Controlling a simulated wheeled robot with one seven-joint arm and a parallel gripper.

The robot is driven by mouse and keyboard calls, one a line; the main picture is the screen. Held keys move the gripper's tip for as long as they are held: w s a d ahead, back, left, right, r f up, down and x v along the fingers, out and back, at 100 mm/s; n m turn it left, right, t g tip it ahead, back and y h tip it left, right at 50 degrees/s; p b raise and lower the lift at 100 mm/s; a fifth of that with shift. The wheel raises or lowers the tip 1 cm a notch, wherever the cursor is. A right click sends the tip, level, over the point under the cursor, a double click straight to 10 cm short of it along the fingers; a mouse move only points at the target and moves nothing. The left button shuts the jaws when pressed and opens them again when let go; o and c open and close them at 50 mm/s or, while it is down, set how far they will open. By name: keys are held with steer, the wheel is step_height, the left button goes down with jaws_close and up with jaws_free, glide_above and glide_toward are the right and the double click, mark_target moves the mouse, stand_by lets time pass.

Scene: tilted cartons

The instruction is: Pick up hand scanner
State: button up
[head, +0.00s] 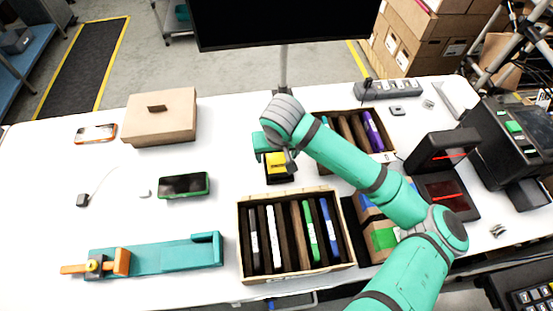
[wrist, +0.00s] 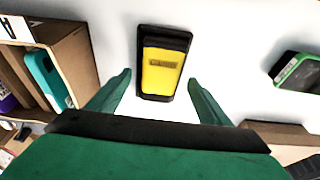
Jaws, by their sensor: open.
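The yellow and black device that looks like the hand scanner (head: 278,166) lies on the white table, just behind the front carton of upright items. In the wrist view the scanner (wrist: 163,66) shows its yellow face, with black ends and edges. My gripper (head: 273,154) is over it and partly covers it in the head view. In the wrist view the two green fingers of my gripper (wrist: 159,82) are spread apart, one to each side of the scanner's near end. Nothing is held between them. Contact with the scanner cannot be made out.
A front carton (head: 297,274) and a rear carton (head: 343,113) hold upright items. A dark monitor (head: 285,20) stands behind. The table's left part has free room.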

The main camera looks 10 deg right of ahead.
steer(key=shift+w+f, duration=0.15)
steer(key=shift+f, duration=0.55)
steer(key=c, duration=1.1)
steer(key=shift+r, duration=0.15)
